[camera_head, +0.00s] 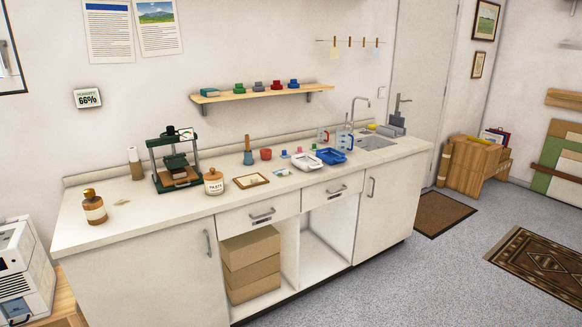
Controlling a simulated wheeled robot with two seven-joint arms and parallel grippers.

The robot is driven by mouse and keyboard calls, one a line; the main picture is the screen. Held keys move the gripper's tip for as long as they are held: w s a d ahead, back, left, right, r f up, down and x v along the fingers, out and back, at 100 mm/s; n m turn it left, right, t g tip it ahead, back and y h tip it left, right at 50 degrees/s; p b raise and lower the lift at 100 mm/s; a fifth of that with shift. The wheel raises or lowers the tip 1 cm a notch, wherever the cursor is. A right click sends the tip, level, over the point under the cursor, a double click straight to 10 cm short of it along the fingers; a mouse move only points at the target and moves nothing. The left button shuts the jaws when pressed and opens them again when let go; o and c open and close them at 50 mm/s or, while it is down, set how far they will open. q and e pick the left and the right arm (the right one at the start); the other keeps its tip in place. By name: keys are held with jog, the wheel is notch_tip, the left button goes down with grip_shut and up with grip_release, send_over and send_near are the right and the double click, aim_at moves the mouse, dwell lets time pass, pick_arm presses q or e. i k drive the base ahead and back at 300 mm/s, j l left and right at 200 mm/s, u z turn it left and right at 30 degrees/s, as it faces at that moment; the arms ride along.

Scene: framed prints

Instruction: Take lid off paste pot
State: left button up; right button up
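The paste pot (214,184) is a cream jar with a dark-lettered label. It stands upright on the white counter (110,228), near the front edge and just right of the green press. Its lid (212,172) is a small brown top and sits on the pot. Neither of my grippers shows in the head view.
A green press (174,165) stands close left of the pot. A brown bottle (94,207) is farther left, and a framed tile (251,181) lies to the right. White and blue trays (331,156) sit farther right. The counter between bottle and pot is mostly clear.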

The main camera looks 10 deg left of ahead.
aim_at(213, 176)
jog(key=i+l, duration=0.1)
jog(key=i, duration=0.5)
jog(key=i+u, duration=0.1)
jog(key=i, duration=0.45)
jog(key=i+l, duration=0.2)
jog(key=i, duration=0.35)
